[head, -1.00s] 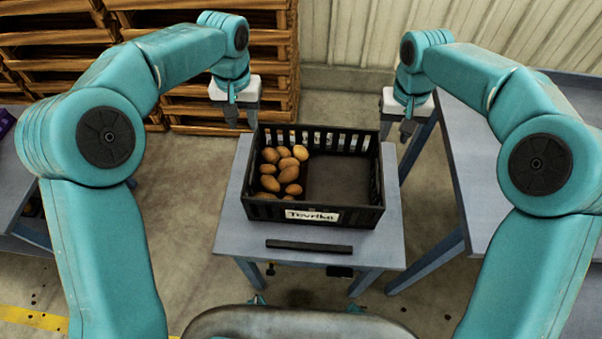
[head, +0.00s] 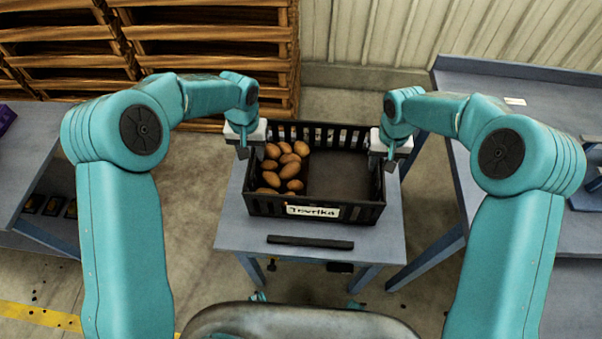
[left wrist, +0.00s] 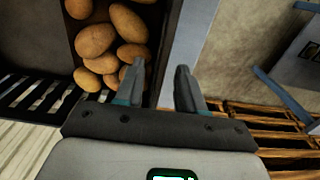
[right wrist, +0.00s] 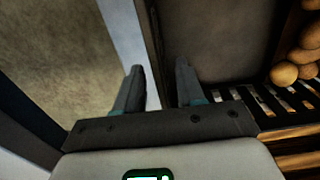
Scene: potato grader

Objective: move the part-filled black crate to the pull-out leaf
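The black crate (head: 365,213) with slotted walls and a white "Tevrika" label stands upright on a small blue-grey table (head: 225,228). Brown potatoes (head: 290,170) fill its left part; the right part is bare. My left gripper (head: 243,150) is open at the left wall. In the left wrist view its fingers (left wrist: 160,85) stand apart on either side of the crate's rim (left wrist: 171,30). My right gripper (head: 389,163) is open at the right wall, its fingers (right wrist: 157,88) likewise astride the rim (right wrist: 152,35). I cannot tell which surface is the pull-out leaf.
A dark bar (head: 310,242) lies on the table in front of the crate. A blue-grey bench (head: 500,130) stands at the right and another (head: 25,160) at the left. Wooden pallets (head: 200,50) are stacked behind.

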